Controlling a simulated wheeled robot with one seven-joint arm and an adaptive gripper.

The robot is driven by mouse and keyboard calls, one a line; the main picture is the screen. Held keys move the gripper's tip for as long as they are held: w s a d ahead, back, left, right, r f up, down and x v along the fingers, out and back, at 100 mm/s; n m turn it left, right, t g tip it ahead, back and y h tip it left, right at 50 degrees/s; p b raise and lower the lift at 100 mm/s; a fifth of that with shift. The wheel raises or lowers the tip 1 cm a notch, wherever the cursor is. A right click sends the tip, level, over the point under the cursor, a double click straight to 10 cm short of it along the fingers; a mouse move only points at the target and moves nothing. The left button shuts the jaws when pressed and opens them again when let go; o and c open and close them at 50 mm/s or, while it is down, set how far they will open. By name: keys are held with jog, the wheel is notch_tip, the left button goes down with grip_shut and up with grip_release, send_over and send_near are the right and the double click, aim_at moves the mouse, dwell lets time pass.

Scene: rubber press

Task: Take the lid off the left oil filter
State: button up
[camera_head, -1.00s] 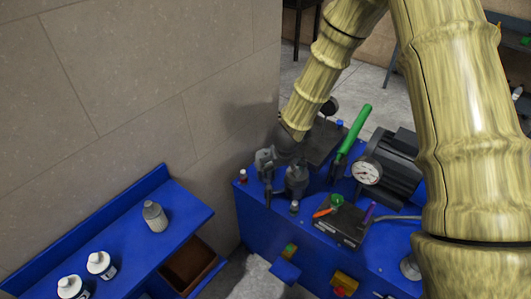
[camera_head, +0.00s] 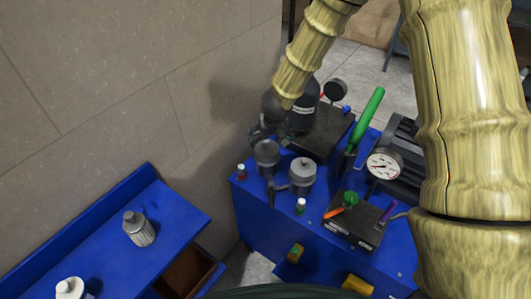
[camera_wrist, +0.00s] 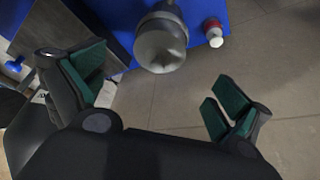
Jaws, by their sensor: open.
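Two grey oil filters stand side by side at the near left of the blue bench in the head view. The left oil filter (camera_head: 266,158) is partly overlapped by my dark gripper (camera_head: 272,130), just behind and above it. The right oil filter (camera_head: 302,178) has a round grey top with a small knob. In the wrist view my gripper (camera_wrist: 160,88) is open, with green pads well apart and nothing between them. The left filter's round grey end (camera_wrist: 160,47) shows beyond the gap, apart from both pads. I cannot tell the lid's edge there.
A white-capped bottle (camera_head: 301,205), a green-handled lever (camera_head: 367,118) and a gauge (camera_head: 383,165) are nearby. The wall is close on the left.

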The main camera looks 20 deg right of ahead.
aim_at(268, 149)
jog(key=shift+x, duration=2.65)
jog(key=shift+p+x, duration=0.5)
jog(key=shift+x, duration=2.8)
jog(key=shift+s, duration=0.15)
jog(key=shift+c, duration=0.4)
jog(key=shift+a, duration=0.1)
jog(key=c, duration=0.9)
